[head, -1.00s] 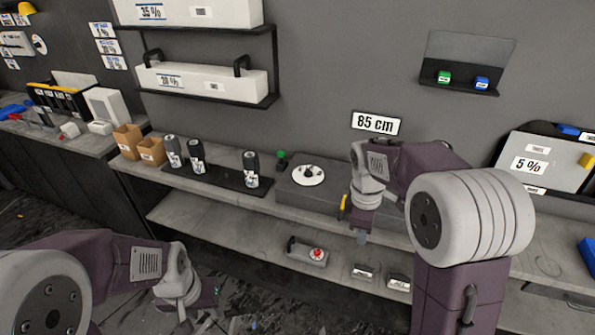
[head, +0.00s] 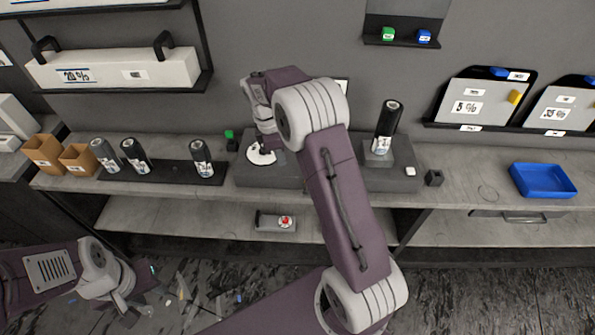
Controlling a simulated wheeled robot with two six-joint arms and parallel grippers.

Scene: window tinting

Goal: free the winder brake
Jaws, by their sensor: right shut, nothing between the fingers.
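The winder looks like the grey block (head: 390,181) on the upper shelf. It has a white disc (head: 260,155) at its left and an upright dark roll (head: 387,124) at its right. A small green knob (head: 229,134) stands beside its left end. My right arm crosses in front and hides the block's middle; I cannot make out a brake lever. My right gripper (head: 270,146) is shut and empty, at the white disc; I cannot tell if it touches. My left gripper (head: 130,309) hangs low at the bottom left, its fingers too unclear to judge.
A box with a red button (head: 285,222) sits on the lower shelf. A blue tray (head: 543,181) lies at the right. Shelf between the small black block (head: 434,178) and blue tray is mostly clear.

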